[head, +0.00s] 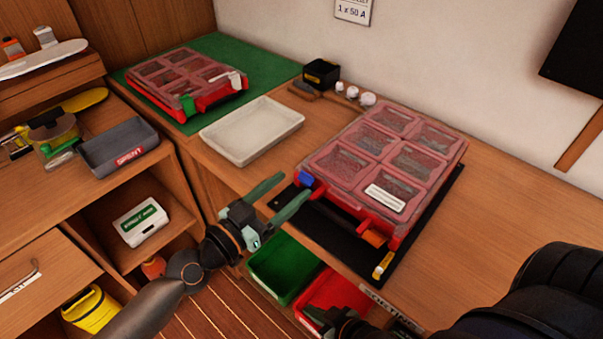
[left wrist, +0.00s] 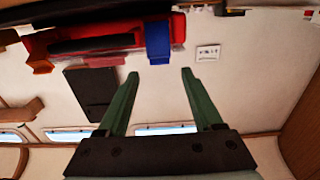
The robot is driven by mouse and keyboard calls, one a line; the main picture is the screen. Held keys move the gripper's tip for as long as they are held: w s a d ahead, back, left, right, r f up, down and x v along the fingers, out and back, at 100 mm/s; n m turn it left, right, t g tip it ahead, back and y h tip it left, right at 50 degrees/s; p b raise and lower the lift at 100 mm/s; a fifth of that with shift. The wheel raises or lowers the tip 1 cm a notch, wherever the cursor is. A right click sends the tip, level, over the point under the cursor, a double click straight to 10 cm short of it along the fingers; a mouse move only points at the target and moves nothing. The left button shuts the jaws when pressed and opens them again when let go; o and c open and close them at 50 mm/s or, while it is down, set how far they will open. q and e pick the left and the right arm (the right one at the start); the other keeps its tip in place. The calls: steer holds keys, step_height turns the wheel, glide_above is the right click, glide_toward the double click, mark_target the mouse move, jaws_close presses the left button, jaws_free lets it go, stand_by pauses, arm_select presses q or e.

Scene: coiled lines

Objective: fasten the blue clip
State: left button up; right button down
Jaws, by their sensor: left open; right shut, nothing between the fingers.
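The red case (head: 385,160) with a clear, compartmented lid lies on a black mat (head: 335,240) on the bench. The blue clip (head: 304,179) is at the left end of its front edge, and an orange clip (head: 374,238) is at the right end. In the left wrist view the blue clip (left wrist: 158,42) stands above the gap between my fingertips, apart from them. I cannot tell whether it is latched. My left gripper (head: 294,185) is open and empty, its fingers pointing at the blue clip. My right gripper (head: 322,318) is shut and empty, low by the red bin, partly hidden.
A pale tray (head: 252,130) stands left of the case. A second red case (head: 187,82) lies on a green mat behind it. Green (head: 283,268) and red (head: 335,295) bins are below the bench's front edge. Bench right of the case is clear.

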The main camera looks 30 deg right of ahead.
mark_target(307, 174)
arm_select(q)
steer(key=shift+x, duration=2.2)
jaws_close()
